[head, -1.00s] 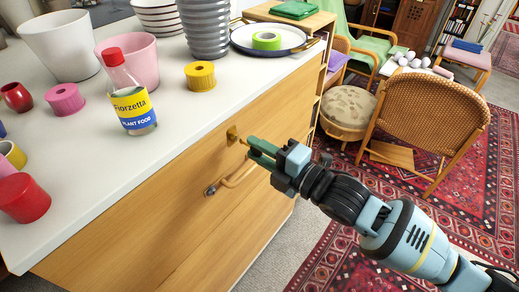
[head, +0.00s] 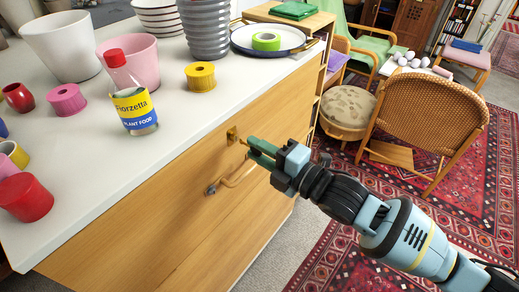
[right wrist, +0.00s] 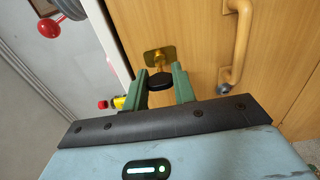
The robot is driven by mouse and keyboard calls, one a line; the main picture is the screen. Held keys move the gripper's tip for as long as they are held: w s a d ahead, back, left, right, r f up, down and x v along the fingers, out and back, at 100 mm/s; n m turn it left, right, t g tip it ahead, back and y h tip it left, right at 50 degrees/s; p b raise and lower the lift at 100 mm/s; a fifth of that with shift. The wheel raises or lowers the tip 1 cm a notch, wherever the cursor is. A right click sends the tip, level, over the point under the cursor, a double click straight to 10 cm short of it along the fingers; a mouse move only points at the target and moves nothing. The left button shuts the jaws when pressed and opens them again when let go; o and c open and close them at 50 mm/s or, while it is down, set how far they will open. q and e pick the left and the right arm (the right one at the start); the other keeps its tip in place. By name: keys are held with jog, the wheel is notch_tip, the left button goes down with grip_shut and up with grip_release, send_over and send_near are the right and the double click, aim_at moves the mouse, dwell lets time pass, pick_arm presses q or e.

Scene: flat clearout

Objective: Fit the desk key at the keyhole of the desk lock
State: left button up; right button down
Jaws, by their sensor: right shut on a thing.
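My right gripper (head: 262,152) is at the front of the wooden cabinet, its green fingers pointing at the brass desk lock (head: 231,135). In the right wrist view the gripper (right wrist: 162,88) is shut on the desk key (right wrist: 159,83), which has a black head between the fingertips. The key's brass shaft points at the square brass lock plate (right wrist: 151,55) and lines up with its middle. I cannot tell whether the tip is inside the keyhole or just in front of it. My left gripper is not in view.
A wooden bar handle (head: 238,178) sticks out from the cabinet front just below my right gripper. The white worktop (head: 190,110) above holds a plant food bottle (head: 133,100), pots and yarn-like spools. A woven chair (head: 435,125) stands at the right.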

dwell(0.5)
jog(key=shift+x, duration=1.05)
dwell(0.4)
jog(key=c, duration=1.1)
grip_release()
jog(key=shift+o, duration=0.2)
jog(key=v, duration=0.8)
jog(key=shift+a, duration=0.1)
